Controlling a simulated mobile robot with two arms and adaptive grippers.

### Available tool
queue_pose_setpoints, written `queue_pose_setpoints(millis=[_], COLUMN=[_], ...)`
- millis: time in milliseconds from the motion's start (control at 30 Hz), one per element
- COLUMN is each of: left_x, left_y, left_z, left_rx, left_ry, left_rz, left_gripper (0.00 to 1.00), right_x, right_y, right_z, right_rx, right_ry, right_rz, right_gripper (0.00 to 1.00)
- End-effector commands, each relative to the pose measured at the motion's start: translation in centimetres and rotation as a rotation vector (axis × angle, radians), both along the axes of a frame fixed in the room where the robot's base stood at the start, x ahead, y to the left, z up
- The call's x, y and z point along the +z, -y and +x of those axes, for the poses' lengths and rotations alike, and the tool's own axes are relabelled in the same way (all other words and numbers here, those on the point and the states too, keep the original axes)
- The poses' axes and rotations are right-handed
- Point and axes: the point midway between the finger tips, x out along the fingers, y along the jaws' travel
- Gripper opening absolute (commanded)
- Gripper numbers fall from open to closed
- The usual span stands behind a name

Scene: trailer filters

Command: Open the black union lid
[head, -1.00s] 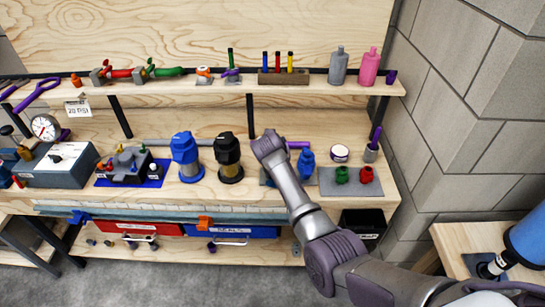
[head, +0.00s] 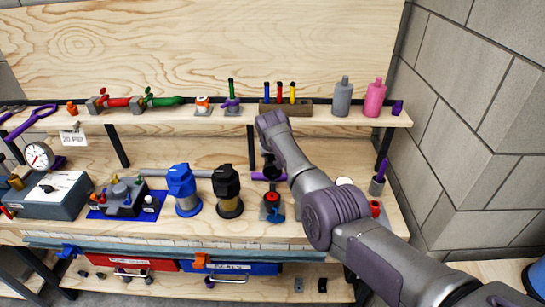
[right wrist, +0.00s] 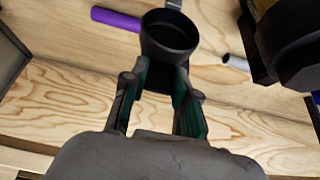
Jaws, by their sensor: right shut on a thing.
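My right gripper (right wrist: 158,84) is shut on a black, round, cup-shaped part, which I take for the black union lid (right wrist: 168,36). Its hollow round opening shows in the right wrist view. In the head view the lid (head: 272,173) is a small dark shape beneath my right wrist, above a grey mat. A red and blue fitting (head: 272,202) sits below it on the bench. Whether lid and fitting touch is unclear. In the head view my right gripper (head: 268,158) is mostly hidden by my wrist. My left gripper is not in view.
A black filter (head: 228,190) and a blue filter (head: 184,190) stand left of the lid. The black filter (right wrist: 290,45) is close in the right wrist view. A purple rod (right wrist: 116,19) lies behind. The upper shelf (head: 200,118) holds tools and bottles.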

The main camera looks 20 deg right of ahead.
Motion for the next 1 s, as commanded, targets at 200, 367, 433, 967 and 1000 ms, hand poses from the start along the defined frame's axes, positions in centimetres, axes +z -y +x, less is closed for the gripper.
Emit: queue_pose_setpoints(millis=[200,367,433,967,1000], left_x=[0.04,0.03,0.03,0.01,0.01], left_y=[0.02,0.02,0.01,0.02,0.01], left_z=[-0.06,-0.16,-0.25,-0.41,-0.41], left_rx=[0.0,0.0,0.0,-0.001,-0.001], left_ry=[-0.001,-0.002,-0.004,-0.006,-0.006], left_rz=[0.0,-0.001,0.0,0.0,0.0], left_gripper=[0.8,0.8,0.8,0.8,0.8], right_x=[0.59,0.62,0.64,0.34,0.29], right_y=[0.15,0.16,0.16,0.07,0.07], right_z=[0.35,0.37,0.37,0.18,0.16], right_rx=[0.0,0.0,0.0,-0.001,-0.001], right_ry=[0.017,0.018,0.018,0.01,0.009], right_rz=[-0.003,-0.004,-0.004,-0.002,-0.002], right_gripper=[0.0,0.0,0.0,0.54,0.54])
